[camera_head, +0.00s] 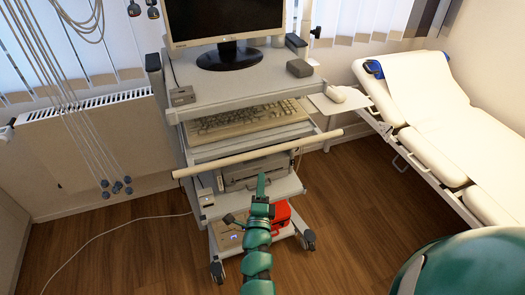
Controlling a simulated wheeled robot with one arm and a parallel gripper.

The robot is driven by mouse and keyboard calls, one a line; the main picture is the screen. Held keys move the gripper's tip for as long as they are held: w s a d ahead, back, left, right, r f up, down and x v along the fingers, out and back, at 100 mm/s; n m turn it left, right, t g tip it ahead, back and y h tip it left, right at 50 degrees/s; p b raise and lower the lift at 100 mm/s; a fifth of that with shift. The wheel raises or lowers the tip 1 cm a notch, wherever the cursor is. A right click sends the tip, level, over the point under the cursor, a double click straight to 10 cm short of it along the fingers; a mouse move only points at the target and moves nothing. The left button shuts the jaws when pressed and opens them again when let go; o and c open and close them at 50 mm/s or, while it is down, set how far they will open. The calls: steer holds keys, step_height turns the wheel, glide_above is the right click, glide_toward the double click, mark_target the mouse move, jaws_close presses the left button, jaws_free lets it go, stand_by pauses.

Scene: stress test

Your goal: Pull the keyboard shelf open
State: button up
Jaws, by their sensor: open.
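The keyboard shelf (250,142) is a pale panel in the middle of the grey cart, under its top surface. A beige keyboard (245,121) lies on it. A long cream bar (225,165) runs across the front of the cart, just below the shelf. My teal gripper (261,184) points up in front of the cart, below the bar in the picture and over the lower shelf area. It is open and apparently empty. Only one finger shows clearly, and its distance from the bar is hard to judge.
A monitor (228,55) stands on the cart. A printer (255,172) and a red box (281,213) sit on the lower shelves. A mouse (335,94) lies on a side tray. A padded couch (450,120) stands at the right.

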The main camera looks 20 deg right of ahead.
mark_target(263, 153)
steer(key=shift+p+x, duration=1.7)
steer(key=shift+x, duration=4.4)
jaws_close()
